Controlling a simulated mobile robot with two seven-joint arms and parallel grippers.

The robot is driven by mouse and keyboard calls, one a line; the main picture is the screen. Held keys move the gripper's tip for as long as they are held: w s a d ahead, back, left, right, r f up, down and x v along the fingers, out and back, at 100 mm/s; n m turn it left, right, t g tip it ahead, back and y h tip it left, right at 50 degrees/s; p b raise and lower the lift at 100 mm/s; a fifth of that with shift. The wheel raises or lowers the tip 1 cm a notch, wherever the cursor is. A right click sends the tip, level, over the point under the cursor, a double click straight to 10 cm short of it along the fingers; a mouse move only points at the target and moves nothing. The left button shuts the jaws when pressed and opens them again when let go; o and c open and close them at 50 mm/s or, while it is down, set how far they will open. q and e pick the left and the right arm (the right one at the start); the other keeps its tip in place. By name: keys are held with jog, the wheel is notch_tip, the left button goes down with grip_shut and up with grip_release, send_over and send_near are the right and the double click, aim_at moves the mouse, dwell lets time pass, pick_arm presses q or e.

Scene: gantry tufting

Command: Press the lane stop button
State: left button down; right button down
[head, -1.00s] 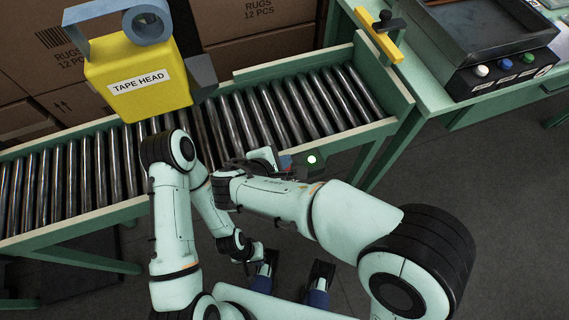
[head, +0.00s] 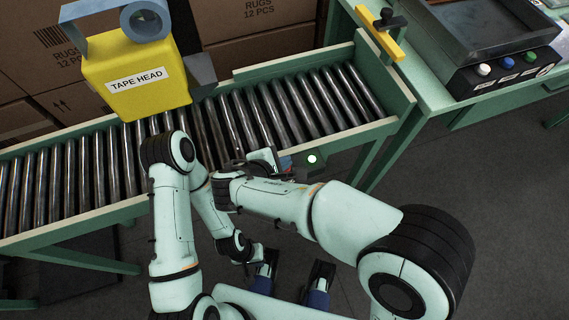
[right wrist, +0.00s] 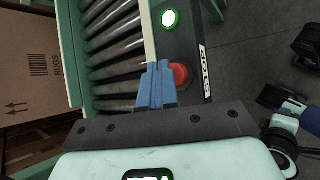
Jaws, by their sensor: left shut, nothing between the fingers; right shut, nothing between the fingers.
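The red stop button (right wrist: 179,76) sits on a dark control box beside a white STOP label (right wrist: 203,72) in the right wrist view. My right gripper (right wrist: 158,70) is shut and empty, its blue fingertips just left of the button and overlapping its edge in the picture. I cannot tell whether they touch it. My left gripper (head: 260,254) is small and low in the head view, shut and empty, away from the box.
A lit green-ringed button (right wrist: 169,19) shares the box; it shows in the head view (head: 312,159). The roller conveyor (head: 262,118) runs alongside, under a yellow tape head (head: 137,85). Right of it stands a green table (head: 440,101) with another button panel (head: 507,72).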

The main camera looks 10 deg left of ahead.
jog(key=shift+f+b, duration=0.5)
jog(key=shift+f, duration=0.1)
dwell(0.6)
jog(key=shift+r, duration=0.1)
jog(key=shift+r+p, duration=0.85)
jog(key=shift+r, duration=0.1)
notch_tip(320, 180, up, 5)
jog(key=p, duration=0.4)
dwell(0.9)
